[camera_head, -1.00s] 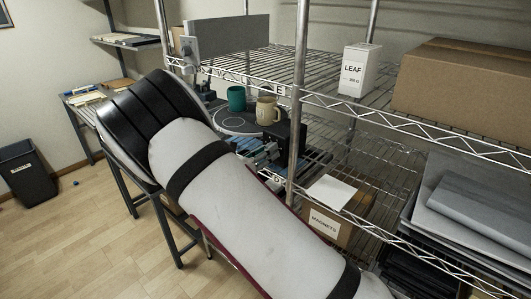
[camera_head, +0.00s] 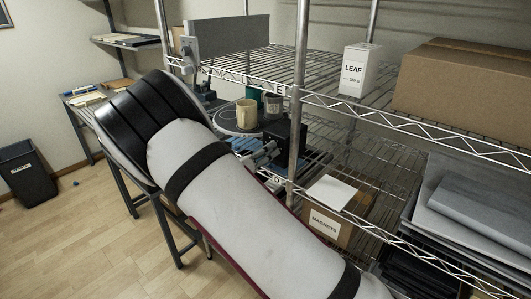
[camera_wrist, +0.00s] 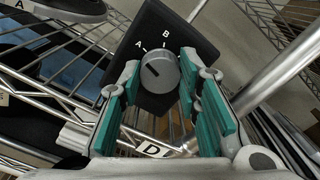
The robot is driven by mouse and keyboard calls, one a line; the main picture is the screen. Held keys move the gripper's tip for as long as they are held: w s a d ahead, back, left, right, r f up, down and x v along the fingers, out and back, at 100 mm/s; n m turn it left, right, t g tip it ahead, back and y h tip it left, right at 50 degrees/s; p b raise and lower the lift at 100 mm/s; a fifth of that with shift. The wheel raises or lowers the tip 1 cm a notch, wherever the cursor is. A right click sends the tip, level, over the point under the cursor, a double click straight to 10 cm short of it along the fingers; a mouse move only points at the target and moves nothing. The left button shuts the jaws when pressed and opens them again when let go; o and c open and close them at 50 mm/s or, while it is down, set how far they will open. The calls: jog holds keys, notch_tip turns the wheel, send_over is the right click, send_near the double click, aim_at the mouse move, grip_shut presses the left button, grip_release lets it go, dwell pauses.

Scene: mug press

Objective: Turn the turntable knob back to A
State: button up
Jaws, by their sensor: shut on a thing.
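The grey round knob (camera_wrist: 157,72) sits on a dark panel (camera_wrist: 190,36) marked A at its upper left and B above it. Its dark pointer mark slants up-left, towards A. My gripper (camera_wrist: 156,78) is closed around the knob, one teal-padded finger on each side. The head view shows the round turntable (camera_head: 228,126) on the shelf, bearing a beige mug (camera_head: 246,114) at front left, a grey mug (camera_head: 273,105) at right and a teal mug (camera_head: 254,95) partly hidden behind. My arm hides part of the area in front in that view.
A metal shelf post (camera_head: 299,100) stands close to the right of the turntable. Wire shelves surround the spot. A box labelled MAGNETS (camera_head: 330,225) lies to the lower right. A LEAF box (camera_head: 358,70) and a cardboard box (camera_head: 465,90) stand on the upper shelf.

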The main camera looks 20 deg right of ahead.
jog(key=o, duration=1.1)
jog(key=shift+o, duration=0.2)
jog(key=v, duration=1.2)
